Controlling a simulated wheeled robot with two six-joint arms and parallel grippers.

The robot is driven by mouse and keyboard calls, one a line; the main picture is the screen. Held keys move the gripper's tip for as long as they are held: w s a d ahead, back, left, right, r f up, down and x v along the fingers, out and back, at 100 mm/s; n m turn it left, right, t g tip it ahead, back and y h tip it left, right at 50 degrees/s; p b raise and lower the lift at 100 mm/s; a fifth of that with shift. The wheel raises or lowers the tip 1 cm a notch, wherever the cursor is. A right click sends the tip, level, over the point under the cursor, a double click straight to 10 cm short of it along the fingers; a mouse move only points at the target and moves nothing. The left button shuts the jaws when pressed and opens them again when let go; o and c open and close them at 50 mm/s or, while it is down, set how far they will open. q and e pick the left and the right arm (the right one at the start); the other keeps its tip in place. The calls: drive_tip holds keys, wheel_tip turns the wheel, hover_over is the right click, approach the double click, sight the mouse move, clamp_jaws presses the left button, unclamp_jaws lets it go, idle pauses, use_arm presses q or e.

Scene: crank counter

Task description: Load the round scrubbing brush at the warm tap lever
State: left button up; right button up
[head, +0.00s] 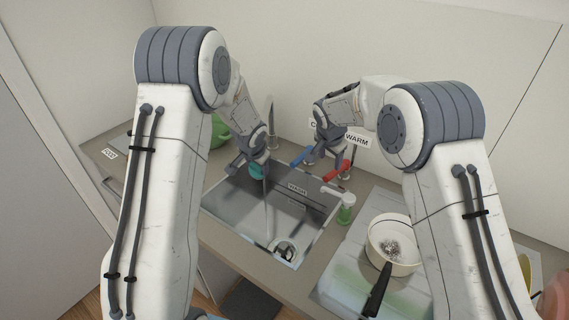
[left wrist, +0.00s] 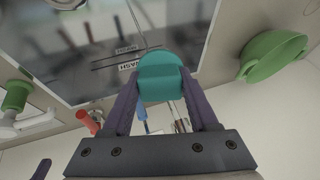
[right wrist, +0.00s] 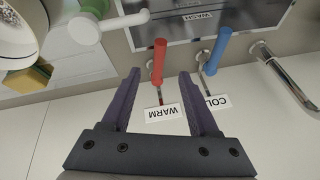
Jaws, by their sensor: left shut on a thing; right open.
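The teal round brush (head: 257,172) is between the fingers of my left gripper (head: 250,163), held over the sink. It fills the space between those fingers in the left wrist view (left wrist: 160,78); its underside is hidden. My right gripper (head: 322,154) is open and empty by the tap levers. The red warm tap lever (head: 336,170) lies just ahead of its fingers, and in the right wrist view (right wrist: 158,60) it points away between them. The WARM label (right wrist: 163,113) sits between the fingers. The blue lever (right wrist: 217,50) stands beside it on the right.
The sink (head: 225,200) has a WASH label and a drain. The metal spout (head: 272,118) rises behind it. A green soap dispenser with white pump (head: 346,212) stands at the sink's right. A white pan (head: 370,240) with a dark handle is further right. A green bowl (left wrist: 272,55) stands on the left.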

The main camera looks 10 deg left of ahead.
clamp_jaws()
wheel_tip(320, 180, up, 2)
drive_tip(key=n+t, duration=0.2)
drive_tip(key=t, duration=0.1)
hover_over(336, 172)
drive_tip(key=w+r+n+t+y, duration=0.3)
drive_tip(key=w+n, duration=0.2)
drive_tip(key=s+f+n+g+y, duration=0.5)
drive_tip(key=s+f+n+g, duration=0.2)
drive_tip(key=n, duration=0.4)
drive_tip(key=x, duration=1)
drive_tip(key=shift+n, duration=0.3)
drive_tip(key=shift+s+d+f, duration=0.15)
drive_tip(key=shift+s+d, duration=0.15)
drive_tip(key=shift+d, duration=0.35)
drive_tip(key=shift+s+d+f, duration=0.15)
drive_tip(key=shift+s+d, duration=0.15)
drive_tip(key=shift+d, duration=0.35)
drive_tip(key=shift+s+d+f, duration=0.15)
drive_tip(key=shift+s+d, duration=0.15)
drive_tip(key=shift+d, duration=0.3)
